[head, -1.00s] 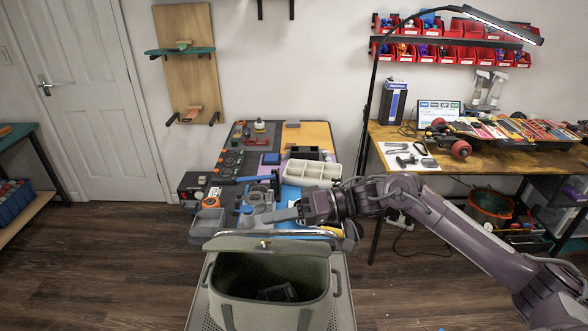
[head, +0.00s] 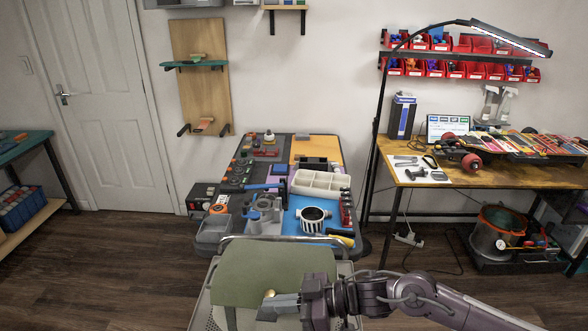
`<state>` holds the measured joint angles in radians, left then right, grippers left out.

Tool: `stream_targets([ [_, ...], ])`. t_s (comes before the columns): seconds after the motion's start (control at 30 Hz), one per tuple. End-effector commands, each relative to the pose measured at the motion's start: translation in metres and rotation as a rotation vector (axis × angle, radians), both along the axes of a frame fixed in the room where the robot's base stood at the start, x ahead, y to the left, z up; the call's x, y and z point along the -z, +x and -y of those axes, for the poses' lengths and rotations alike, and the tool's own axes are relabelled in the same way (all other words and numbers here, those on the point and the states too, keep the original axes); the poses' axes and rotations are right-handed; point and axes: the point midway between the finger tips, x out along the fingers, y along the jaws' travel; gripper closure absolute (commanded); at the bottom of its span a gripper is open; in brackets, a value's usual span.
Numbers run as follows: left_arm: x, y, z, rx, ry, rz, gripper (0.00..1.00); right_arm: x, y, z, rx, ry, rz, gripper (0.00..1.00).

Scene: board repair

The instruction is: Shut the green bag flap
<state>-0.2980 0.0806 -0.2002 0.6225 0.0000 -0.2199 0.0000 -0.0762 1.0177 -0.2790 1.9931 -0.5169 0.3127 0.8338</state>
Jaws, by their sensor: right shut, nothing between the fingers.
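The green bag flap (head: 272,268) now lies forward across the top of the bag, and the bag's dark inside is hidden in the head view. A brass clasp (head: 269,294) shows near the flap's front edge. My right gripper (head: 266,309) is shut and empty at the flap's front edge, close beside the clasp. I cannot tell whether it touches the flap or how flat the flap lies. The bag's front is mostly out of frame or behind my gripper. My left gripper is not in view.
The bag sits on a perforated cart (head: 203,310) with a metal handle (head: 280,238) behind it. Floor to the left (head: 100,270) is clear.

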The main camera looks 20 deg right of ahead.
Motion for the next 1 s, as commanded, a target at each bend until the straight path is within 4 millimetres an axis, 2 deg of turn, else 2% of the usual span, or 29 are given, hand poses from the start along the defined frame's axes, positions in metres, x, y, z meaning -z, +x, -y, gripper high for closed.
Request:
stream_targets([
  [0.1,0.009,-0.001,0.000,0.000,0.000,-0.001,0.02,0.014,-0.002,-0.001,0.000,-0.025,0.044,1.00],
  [0.3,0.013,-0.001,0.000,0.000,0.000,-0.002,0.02,0.023,-0.003,-0.002,-0.001,-0.049,0.088,1.00],
  [1.0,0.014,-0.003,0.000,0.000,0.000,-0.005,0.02,0.027,-0.004,-0.002,-0.001,-0.059,0.094,1.00],
])
